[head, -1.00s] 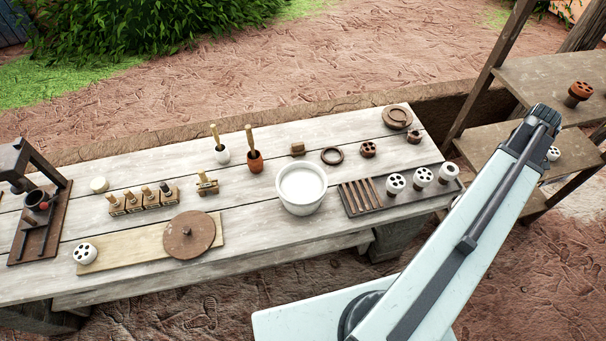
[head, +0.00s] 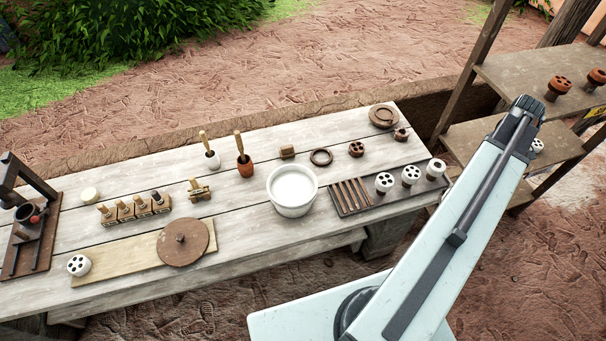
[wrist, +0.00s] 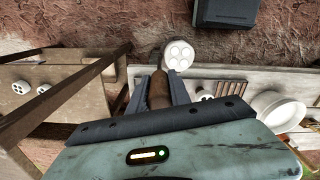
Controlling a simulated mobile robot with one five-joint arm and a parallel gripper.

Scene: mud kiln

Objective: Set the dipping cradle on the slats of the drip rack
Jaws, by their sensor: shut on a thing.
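The drip rack (head: 352,207) is a dark tray at the right end of the bench, with brown slats (head: 351,193) in its left part. The slats also show in the wrist view (wrist: 224,88). My gripper (wrist: 158,78) is shut on a brown handle (wrist: 157,93), which looks like part of the dipping cradle. A white round piece with holes (wrist: 179,53) shows just beyond the fingertips; I cannot tell for sure whether it is joined to the handle. In the head view my arm hides the gripper and what it holds.
White holed pieces (head: 410,175) stand in the rack's right part. A white bucket (head: 292,189) stands directly left of the rack. A wooden shelf (head: 515,143) with terracotta pieces (head: 560,84) stands at the right. The slats look bare.

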